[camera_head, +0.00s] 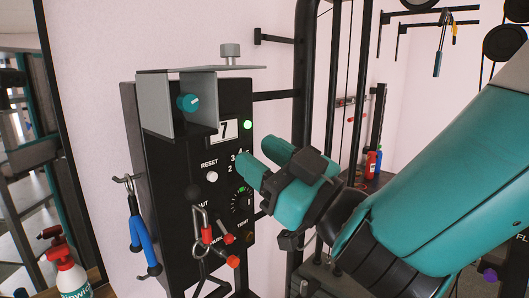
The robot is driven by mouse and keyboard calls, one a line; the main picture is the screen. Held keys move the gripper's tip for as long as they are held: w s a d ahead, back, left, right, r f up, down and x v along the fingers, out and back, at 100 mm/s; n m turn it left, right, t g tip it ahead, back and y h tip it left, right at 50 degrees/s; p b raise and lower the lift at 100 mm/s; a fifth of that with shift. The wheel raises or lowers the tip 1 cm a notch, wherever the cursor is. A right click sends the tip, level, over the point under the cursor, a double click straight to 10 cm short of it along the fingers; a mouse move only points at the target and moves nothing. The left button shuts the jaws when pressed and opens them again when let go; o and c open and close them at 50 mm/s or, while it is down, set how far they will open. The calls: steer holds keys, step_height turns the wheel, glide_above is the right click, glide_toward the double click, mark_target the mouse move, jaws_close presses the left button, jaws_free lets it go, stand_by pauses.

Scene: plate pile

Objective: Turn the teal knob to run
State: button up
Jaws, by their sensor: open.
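The teal knob (188,102) sits near the top of a black control box (165,215). A white pointer mark shows on it. A grey metal hood (158,103) surrounds it, with a plate above and a side wall at the left. I cannot read any run label by the knob. My gripper (257,157) has teal fingers and is open and empty. It is right of and below the knob in the picture, before the box's right side, apart from the knob. It partly hides the scale and dial area.
The box carries a number display (224,131), a lit green lamp (248,125), a white reset button (212,177) and a dial (240,203). Red-tipped levers (207,236) jut out below. A blue-handled tool (143,240) hangs at left. A spray bottle (68,272) stands lower left.

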steer(key=shift+s+d+f, duration=0.1)
steer(key=shift+d, duration=0.05)
steer(key=shift+d, duration=0.1)
